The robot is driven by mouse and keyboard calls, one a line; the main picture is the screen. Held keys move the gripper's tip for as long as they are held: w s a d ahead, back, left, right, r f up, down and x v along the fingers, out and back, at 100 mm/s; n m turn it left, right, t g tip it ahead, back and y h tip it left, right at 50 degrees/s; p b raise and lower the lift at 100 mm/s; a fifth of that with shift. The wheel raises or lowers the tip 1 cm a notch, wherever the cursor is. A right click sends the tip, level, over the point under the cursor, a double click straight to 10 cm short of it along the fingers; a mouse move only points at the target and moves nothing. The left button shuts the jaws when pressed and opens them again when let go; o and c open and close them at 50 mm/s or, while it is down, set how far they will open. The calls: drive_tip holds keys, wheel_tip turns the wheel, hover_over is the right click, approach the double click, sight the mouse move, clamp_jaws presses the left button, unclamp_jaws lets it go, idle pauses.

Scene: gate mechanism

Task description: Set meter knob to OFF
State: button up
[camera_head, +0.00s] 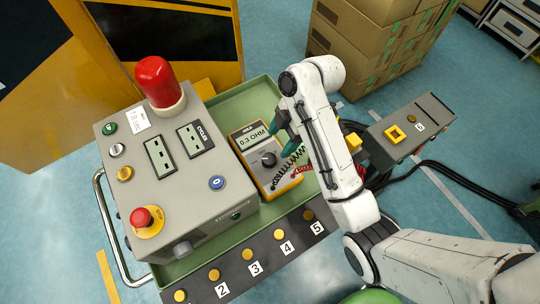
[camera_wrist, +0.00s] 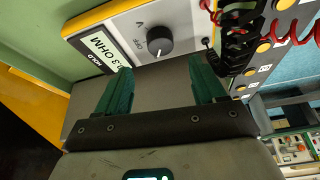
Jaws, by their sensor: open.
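The yellow-edged meter (camera_head: 262,160) lies in the green tray, and its display reads 0.3 OHM. Its round dark knob (camera_head: 267,159) is in the middle of the meter face. In the wrist view the knob (camera_wrist: 159,40) sits near the printed OFF and V marks. A pale line on the knob appears to point toward my gripper, away from the OFF print, but it is small. My gripper (camera_wrist: 160,75) is open and empty, its green fingers apart and short of the knob. In the head view my gripper (camera_head: 286,135) is beside the meter's right edge.
Coiled black leads (camera_head: 289,172) and red leads (camera_wrist: 292,22) run close beside the meter's lower end. A grey control box (camera_head: 175,165) with a red beacon (camera_head: 160,85) stands left of the meter. Numbered panel (camera_head: 245,262) lies in front; cardboard boxes (camera_head: 370,40) stand behind.

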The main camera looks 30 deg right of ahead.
sight(270, 158)
drive_tip(key=b+x, duration=0.4)
drive_tip(key=x, duration=0.1)
drive_tip(key=shift+f+b, duration=0.3)
drive_tip(key=shift+b, duration=0.05)
drive_tip(key=shift+x, duration=1.2)
drive_tip(key=shift+c, duration=0.3)
drive_tip(key=c, duration=1)
drive_tip(key=shift+o, duration=0.2)
